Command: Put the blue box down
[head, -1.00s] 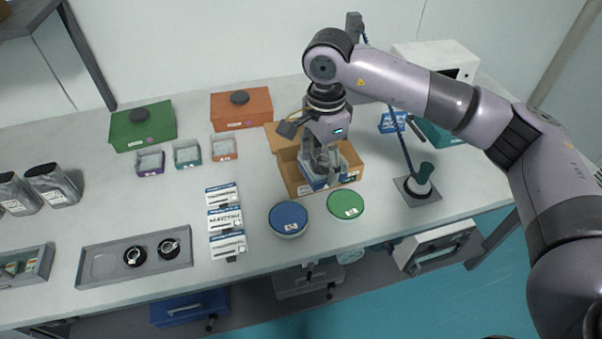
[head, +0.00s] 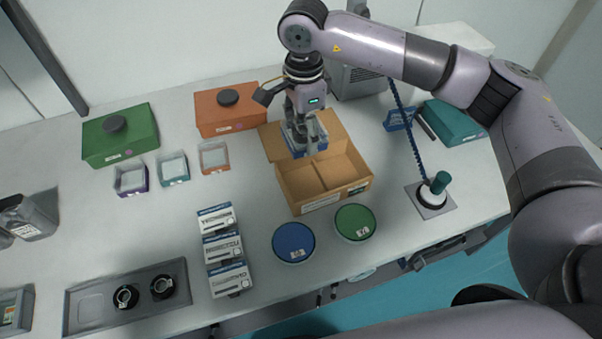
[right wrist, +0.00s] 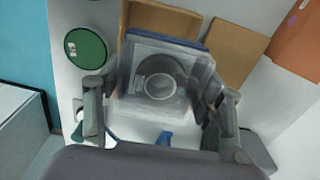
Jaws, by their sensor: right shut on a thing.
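The blue box (head: 313,143) is gripped in my right gripper (head: 304,122), which shows over the back part of an open cardboard carton (head: 318,201) in the head view. The right wrist view shows the blue box (right wrist: 196,45) between the two fingers (right wrist: 160,105). Its top is clear, with a dark grey ring-shaped thing inside. The carton (right wrist: 138,18) shows behind it there. The carton's front compartments look empty; the gripper and blue box hide part of its back. My left gripper is not in view.
A blue round container (head: 293,242) and a green one (head: 355,222) stand before the carton. An orange box (head: 235,115) is left of it. A small blue thing (head: 400,119) and a teal box (head: 455,122) lie to the right. Bare table shows right of the carton.

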